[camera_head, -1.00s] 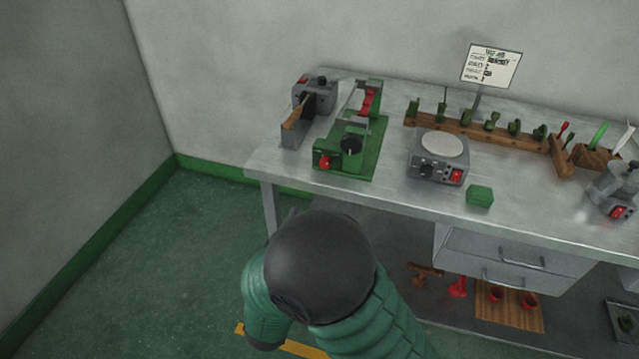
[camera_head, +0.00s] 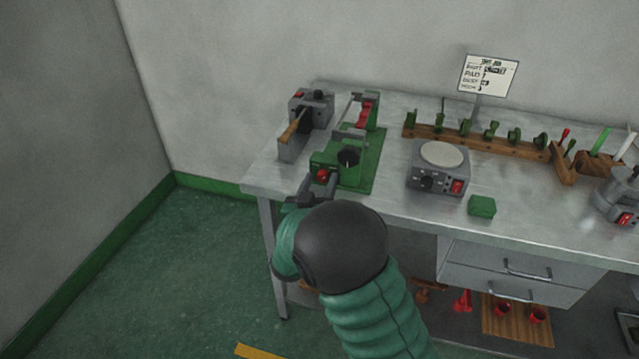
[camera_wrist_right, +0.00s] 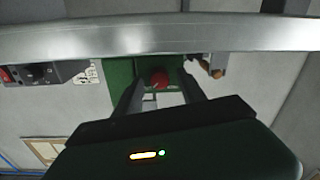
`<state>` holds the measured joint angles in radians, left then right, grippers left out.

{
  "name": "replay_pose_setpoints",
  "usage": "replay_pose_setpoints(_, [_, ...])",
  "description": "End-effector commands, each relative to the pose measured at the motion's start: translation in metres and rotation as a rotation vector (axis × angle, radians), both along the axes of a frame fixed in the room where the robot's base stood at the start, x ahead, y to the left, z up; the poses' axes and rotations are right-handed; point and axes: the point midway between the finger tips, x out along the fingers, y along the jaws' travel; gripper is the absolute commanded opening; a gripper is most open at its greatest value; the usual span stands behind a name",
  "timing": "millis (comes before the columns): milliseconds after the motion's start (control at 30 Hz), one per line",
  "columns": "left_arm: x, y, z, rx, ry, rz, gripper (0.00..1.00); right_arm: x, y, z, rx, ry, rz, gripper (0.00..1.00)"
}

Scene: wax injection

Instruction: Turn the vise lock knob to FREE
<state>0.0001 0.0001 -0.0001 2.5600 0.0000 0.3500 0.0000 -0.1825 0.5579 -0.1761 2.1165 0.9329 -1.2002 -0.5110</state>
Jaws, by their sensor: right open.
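The green vise (camera_head: 367,172) stands near the left end of the metal bench. A red knob (camera_head: 321,174) is on its front end and a black knob (camera_head: 348,157) is on top; I cannot read any FREE marking. My right gripper (camera_head: 318,190) is at the bench's front edge, just in front of the red knob. In the right wrist view the red knob (camera_wrist_right: 159,79) shows between the tips of my open right gripper (camera_wrist_right: 163,90). I cannot tell whether the fingers touch it. My left gripper is out of view.
A grey device with a wooden handle (camera_head: 293,128) stands left of the vise. A grey hot plate unit (camera_head: 437,170) and a green block (camera_head: 481,206) are to the right. A wooden rack (camera_head: 475,136) and a sign (camera_head: 487,76) stand behind. Drawers (camera_head: 515,268) hang under the bench.

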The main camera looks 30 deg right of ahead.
Motion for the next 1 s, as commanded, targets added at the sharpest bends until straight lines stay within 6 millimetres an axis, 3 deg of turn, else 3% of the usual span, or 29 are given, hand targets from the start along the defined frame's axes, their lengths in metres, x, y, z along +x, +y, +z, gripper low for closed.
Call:
replay_pose_setpoints(100, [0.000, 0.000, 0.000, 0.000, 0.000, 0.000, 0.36, 0.000, 0.001, 0.000, 0.000, 0.000, 0.000, 0.47])
replay_pose_setpoints(467, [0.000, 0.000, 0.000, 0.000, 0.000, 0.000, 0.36, 0.000, 0.001, 0.000, 0.001, 0.000, 0.002, 0.00])
replay_pose_setpoints(767, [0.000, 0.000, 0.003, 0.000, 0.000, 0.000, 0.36, 0.000, 0.002, 0.001, -0.006, 0.008, 0.003, 0.00])
replay_pose_setpoints(1000, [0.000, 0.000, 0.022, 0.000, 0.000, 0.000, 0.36, 0.001, 0.003, 0.004, -0.057, 0.071, 0.005, 0.00])
